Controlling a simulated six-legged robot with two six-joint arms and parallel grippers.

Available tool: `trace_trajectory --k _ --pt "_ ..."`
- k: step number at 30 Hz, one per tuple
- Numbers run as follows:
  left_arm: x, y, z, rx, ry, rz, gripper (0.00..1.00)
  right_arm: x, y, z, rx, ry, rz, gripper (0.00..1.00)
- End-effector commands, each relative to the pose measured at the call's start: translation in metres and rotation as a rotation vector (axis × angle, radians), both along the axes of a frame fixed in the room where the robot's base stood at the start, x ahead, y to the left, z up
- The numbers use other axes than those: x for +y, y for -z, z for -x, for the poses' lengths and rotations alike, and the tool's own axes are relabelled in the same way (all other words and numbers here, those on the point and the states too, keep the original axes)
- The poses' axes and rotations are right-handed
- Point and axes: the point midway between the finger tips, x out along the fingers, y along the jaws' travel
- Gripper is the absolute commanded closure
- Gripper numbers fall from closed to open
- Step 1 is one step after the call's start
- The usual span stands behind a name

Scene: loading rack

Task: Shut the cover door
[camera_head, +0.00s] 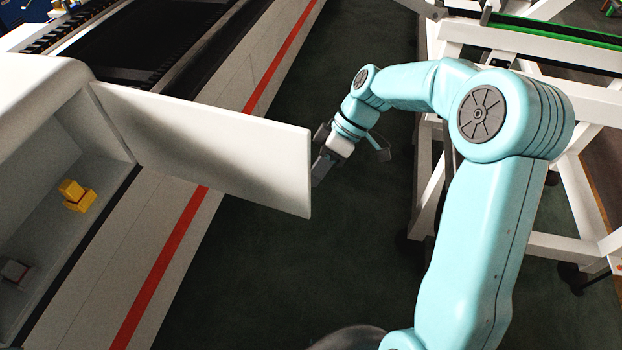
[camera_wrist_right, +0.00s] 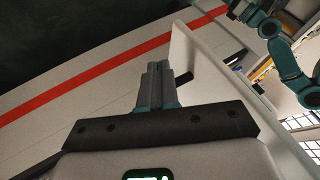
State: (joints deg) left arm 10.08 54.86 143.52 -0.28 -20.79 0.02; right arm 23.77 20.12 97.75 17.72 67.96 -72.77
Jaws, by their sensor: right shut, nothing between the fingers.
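The cover door (camera_head: 215,140) is a white flat panel standing open. It is hinged at the left on the white housing (camera_head: 40,85) and swings out over the floor, so the compartment inside shows. My right gripper (camera_head: 320,165) is beside the door's free edge, on its right; I cannot tell if it touches. In the wrist view the right gripper's fingers (camera_wrist_right: 160,68) are together and empty, with the door (camera_wrist_right: 215,75) edge-on to their right. A teal arm, apparently my left, shows beyond the door; its small dark end (camera_wrist_right: 240,10) is unclear.
A yellow block-like part (camera_head: 76,196) sits inside the open compartment. A white machine base with a red stripe (camera_head: 160,270) runs below the door. A white frame rack (camera_head: 560,50) stands at the right. Dark green floor (camera_head: 370,220) is clear between them.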

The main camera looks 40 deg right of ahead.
Motion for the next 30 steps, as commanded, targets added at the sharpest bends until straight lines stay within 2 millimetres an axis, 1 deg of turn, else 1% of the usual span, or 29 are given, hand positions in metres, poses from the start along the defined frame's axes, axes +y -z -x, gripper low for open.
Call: trace_trajectory --k 1,6,11,23,26,30 --pt "0.000 -0.006 0.000 0.000 0.000 0.000 0.66 0.007 -0.005 0.005 -0.002 -0.001 0.001 1.00" --pt "0.000 -0.010 0.000 0.000 0.000 0.000 0.66 0.022 -0.004 0.014 -0.002 0.000 0.000 1.00" --pt "0.000 -0.011 0.000 0.000 0.000 0.000 0.66 0.027 -0.003 0.017 -0.003 0.002 0.001 1.00" --pt "0.000 -0.009 0.000 0.000 0.000 0.000 0.66 0.029 -0.002 0.017 -0.003 0.005 0.001 1.00" --pt "0.000 -0.006 0.000 0.000 0.000 0.000 0.66 0.035 -0.001 0.018 -0.002 0.012 0.001 1.00" --pt "0.000 0.000 0.000 0.000 0.000 0.000 0.66 0.048 -0.001 0.022 -0.003 0.031 0.002 1.00"
